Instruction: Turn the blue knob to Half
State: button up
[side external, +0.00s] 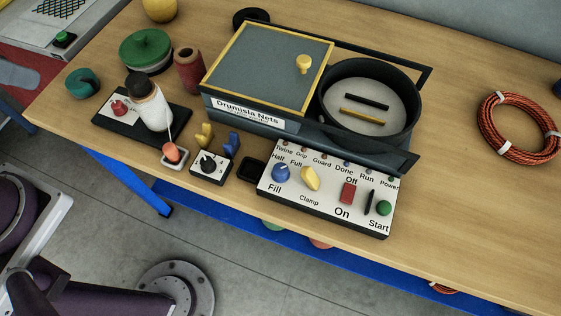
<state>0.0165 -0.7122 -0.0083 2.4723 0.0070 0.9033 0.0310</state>
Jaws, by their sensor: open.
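The blue knob (281,173) sits at the left end of the white control panel (322,212), above the label "Fill". The label "Half" is just above it, and "Full" is to the upper right. The knob is small here, and I cannot tell which mark its pointer faces. A yellow knob (310,178) stands right beside it, above the label "Clamp". My gripper is not in view; only purple parts of my arm show at the lower left, away from the panel.
The panel also has a red switch (348,193), a black lever (369,201) and a green button (384,208). Left are a small black-knob box (208,164) and blue clip (232,143). Behind are a yellow-rimmed box (262,72) and round black pan (372,69). The table's right is mostly clear.

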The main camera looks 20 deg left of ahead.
jog(key=w+d+m+g, duration=0.2)
jog(key=w+d+m, duration=0.3)
jog(key=w+m, duration=0.2)
jog(key=m+g, duration=0.4)
jog(key=m, duration=1.3)
send_over(281, 168)
jog(key=f, duration=1.5)
jog(key=shift+w+a+f, duration=0.1)
jog(key=shift+w+a, duration=0.15)
jog(key=shift+m, duration=0.3)
jog(key=f, duration=0.7)
jog(key=shift+s+d, duration=0.25)
jog(key=shift+d, duration=0.05)
jog(key=shift+f, duration=0.45)
grip_shut()
